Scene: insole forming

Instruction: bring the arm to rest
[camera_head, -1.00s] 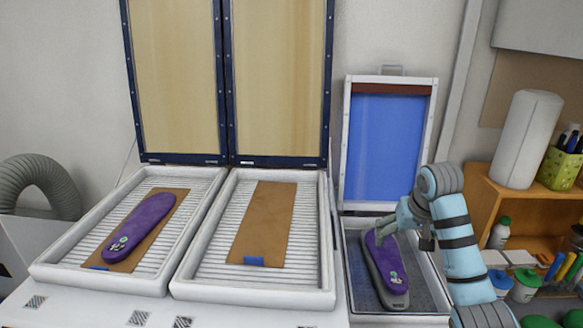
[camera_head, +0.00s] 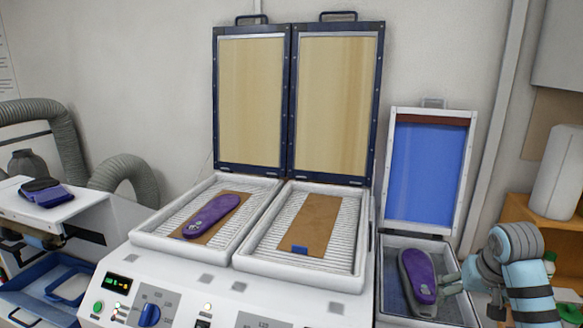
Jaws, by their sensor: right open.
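My right arm comes in at the lower right. Its gripper (camera_head: 450,284) is open, low beside the right edge of a purple insole (camera_head: 419,272). I cannot tell whether a fingertip touches that insole. The insole lies on a dark grey form in the small right-hand press (camera_head: 436,240), whose blue-lined lid (camera_head: 426,172) stands open. A second purple insole (camera_head: 212,216) lies on a brown sheet in the left heating tray (camera_head: 160,241). My left gripper is out of view.
The right heating tray (camera_head: 298,276) holds only a brown sheet (camera_head: 314,226) with a blue tab. Both tan-lined lids (camera_head: 250,100) stand open behind. A wooden shelf (camera_head: 515,208) is close behind my right arm. A grey hose (camera_head: 65,130) and a side machine stand at the left.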

